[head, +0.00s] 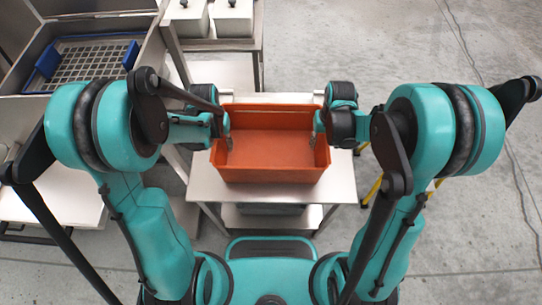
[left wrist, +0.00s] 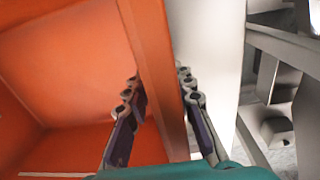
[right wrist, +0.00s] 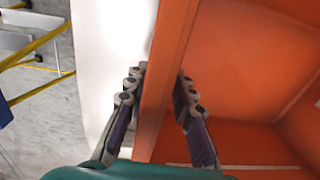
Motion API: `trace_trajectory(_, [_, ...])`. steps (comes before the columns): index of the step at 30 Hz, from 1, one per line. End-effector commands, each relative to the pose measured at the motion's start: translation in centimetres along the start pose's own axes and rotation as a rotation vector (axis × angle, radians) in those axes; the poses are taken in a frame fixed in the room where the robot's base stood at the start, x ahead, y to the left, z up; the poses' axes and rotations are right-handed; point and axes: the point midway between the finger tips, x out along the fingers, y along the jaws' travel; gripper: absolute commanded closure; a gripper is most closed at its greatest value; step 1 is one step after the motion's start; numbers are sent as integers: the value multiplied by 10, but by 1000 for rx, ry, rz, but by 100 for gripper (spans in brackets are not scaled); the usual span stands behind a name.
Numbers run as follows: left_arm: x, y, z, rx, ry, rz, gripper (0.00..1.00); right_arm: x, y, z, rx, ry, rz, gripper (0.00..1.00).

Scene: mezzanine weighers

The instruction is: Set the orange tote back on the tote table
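The orange tote (head: 270,172) is empty and upright over the pale tote table (head: 335,190). I cannot tell whether its base touches the tabletop. My left gripper (head: 228,138) is at the tote's left wall; in the left wrist view (left wrist: 160,80) its fingers straddle the wall, one inside and one outside, closed against it. My right gripper (head: 314,130) is at the right wall; in the right wrist view (right wrist: 160,80) its fingers straddle that wall the same way. The tote's underside is hidden.
A metal sink unit (head: 25,75) with a blue-ended grid tray (head: 92,62) stands at the left. White lidded containers (head: 232,18) sit on a bench behind. The table has a lower shelf (head: 270,218). Open grey floor (head: 440,60) lies to the right.

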Motion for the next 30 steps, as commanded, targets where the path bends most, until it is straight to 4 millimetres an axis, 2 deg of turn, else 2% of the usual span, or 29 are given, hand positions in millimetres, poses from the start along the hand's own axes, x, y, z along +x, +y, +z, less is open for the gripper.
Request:
trace_trajectory(8, [-2, -2, 0, -3, 0, -4, 74, -1, 2, 0, 2, 0, 3, 74])
trace_trajectory(11, [-9, -2, 0, -3, 1, -4, 74, -1, 2, 0, 3, 0, 4, 74])
trace_trajectory(14, [-25, -2, 0, -3, 1, -4, 74, -1, 2, 0, 3, 0, 4, 74])
trace_trajectory(24, [-96, -2, 1, -3, 0, -3, 74, -1, 3, 0, 3, 0, 5, 74])
trace_trajectory(30, [-118, -1, 0, -3, 0, -2, 74, -1, 3, 0, 3, 0, 5, 74])
